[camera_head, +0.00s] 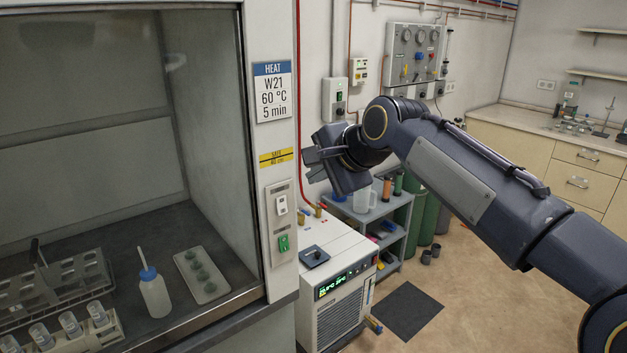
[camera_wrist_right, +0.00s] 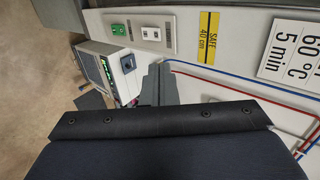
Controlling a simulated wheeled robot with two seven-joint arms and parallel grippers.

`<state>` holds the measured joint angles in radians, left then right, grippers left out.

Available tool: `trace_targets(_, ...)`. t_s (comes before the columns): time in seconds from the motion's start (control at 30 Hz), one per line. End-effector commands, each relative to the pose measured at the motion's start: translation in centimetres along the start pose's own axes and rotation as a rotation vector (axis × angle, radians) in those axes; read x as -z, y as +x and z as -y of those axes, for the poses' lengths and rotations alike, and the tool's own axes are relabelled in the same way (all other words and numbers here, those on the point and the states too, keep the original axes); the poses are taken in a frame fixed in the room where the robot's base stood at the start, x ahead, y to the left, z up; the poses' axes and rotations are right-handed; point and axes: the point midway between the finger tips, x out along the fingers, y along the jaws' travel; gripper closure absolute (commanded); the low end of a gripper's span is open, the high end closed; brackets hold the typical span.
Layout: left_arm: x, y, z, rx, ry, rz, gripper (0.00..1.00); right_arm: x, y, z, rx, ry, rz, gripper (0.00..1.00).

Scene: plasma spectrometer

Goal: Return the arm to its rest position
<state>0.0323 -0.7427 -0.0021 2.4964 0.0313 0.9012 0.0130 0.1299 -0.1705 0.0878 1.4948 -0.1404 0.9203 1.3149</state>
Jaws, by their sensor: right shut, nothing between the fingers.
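My right arm comes in from the right in the head view, bent at a raised joint. Its gripper (camera_head: 312,163) is shut and empty, held in the air beside the fume hood's right front post and above the white chiller (camera_head: 335,243). A grey finger of it shows in the right wrist view (camera_wrist_right: 160,84), partly hidden by my dark wrist housing. My left gripper is not in view.
The fume hood (camera_head: 271,150) on the left holds a wash bottle (camera_head: 154,293), vial racks and a tray (camera_head: 202,275). A grey cart (camera_head: 385,225) and green cylinders (camera_head: 418,212) stand behind my arm.

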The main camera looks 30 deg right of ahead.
Motion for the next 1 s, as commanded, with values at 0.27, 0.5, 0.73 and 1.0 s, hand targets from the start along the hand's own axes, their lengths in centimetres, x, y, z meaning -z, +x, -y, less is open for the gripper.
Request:
trace_targets(0.27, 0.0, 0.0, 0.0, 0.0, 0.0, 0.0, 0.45, 0.0, 0.0, 0.0, 0.0, 0.0, 0.0, 1.0)
trace_targets(0.5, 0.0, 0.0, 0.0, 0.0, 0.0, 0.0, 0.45, -0.1, 0.0, -0.3, -0.003, -0.013, 0.003, 1.0)
trace_targets(0.73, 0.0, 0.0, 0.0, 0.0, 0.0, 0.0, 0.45, -4.2, -0.8, -9.2, -0.09, -0.36, 0.093, 1.0)
trace_targets(1.0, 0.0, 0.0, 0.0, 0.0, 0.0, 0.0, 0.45, -11.4, -1.6, -25.6, -0.146, -0.95, 0.329, 1.0)
